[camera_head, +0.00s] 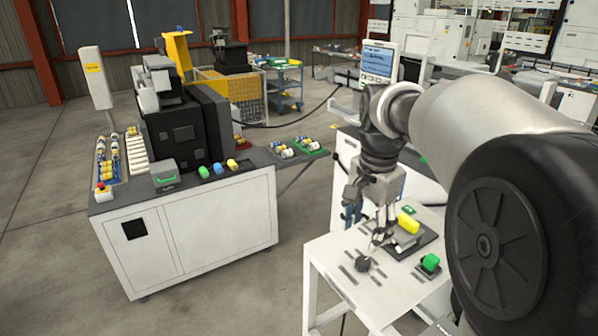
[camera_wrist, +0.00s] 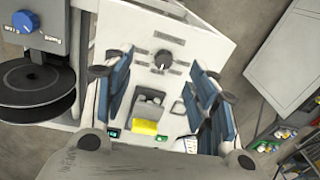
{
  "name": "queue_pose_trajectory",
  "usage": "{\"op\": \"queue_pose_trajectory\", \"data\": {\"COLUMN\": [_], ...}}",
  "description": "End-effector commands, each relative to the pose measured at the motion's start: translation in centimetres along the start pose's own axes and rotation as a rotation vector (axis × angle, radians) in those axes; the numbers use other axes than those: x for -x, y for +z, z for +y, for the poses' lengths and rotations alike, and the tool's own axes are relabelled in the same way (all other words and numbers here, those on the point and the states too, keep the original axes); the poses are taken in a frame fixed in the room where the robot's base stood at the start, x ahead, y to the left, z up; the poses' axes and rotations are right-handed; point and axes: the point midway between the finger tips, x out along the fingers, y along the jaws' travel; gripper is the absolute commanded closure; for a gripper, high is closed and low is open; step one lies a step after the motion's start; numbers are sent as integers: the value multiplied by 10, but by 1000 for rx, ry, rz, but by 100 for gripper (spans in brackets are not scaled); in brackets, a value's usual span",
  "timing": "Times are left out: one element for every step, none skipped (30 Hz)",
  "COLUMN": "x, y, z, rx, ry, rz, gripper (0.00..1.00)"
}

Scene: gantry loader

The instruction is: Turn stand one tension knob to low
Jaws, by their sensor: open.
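A dark round knob (camera_head: 363,263) sits on the white top of a stand (camera_head: 325,250) at the front right in the head view. The wrist view shows the knob (camera_wrist: 163,60) from above, with dark marks around it; the labels are too small to read. My gripper (camera_head: 375,228) is above the stand top, pointing down. In the wrist view my gripper (camera_wrist: 162,70) is open, its blue-sided fingers wide apart to the left and right of the knob in the picture. Nothing is between the fingers. I cannot tell their exact height above the knob.
A yellow-topped block (camera_wrist: 146,126) lies on the same stand, and a green button (camera_head: 430,262) sits nearby. A blue knob (camera_wrist: 25,19) is on a grey box at the wrist view's upper left. A white machine cabinet (camera_head: 190,240) stands left, with open floor between.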

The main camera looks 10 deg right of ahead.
Motion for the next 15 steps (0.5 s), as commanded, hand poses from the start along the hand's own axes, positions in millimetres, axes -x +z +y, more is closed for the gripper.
{"op": "queue_pose_trajectory", "data": {"x": [14, 16, 18, 19, 20, 20, 20, 20, 19, 19, 18, 16, 13, 10, 6], "y": [-14, -20, -27, -32, -36, -41, -44, -47, -49, -51, -52, -53, -53, -53, -53], "z": [-10, -14, -19, -22, -25, -28, -30, -32, -33, -34, -34, -35, -35, -35, -34], "rx": [-58, -91, -131, -159, -183, -211, -229, -244, -260, -269, -276, -283, -286, -288, -288], "ry": [19, 27, 36, 44, 50, 56, 61, 64, 69, 71, 73, 76, 77, 77, 77], "rz": [-12, -18, -23, -27, -30, -33, -35, -37, -39, -40, -41, -42, -42, -43, -43], "gripper": [47, 47, 47, 47, 47, 47, 47, 47, 47, 47, 47, 47, 47, 47, 47]}}
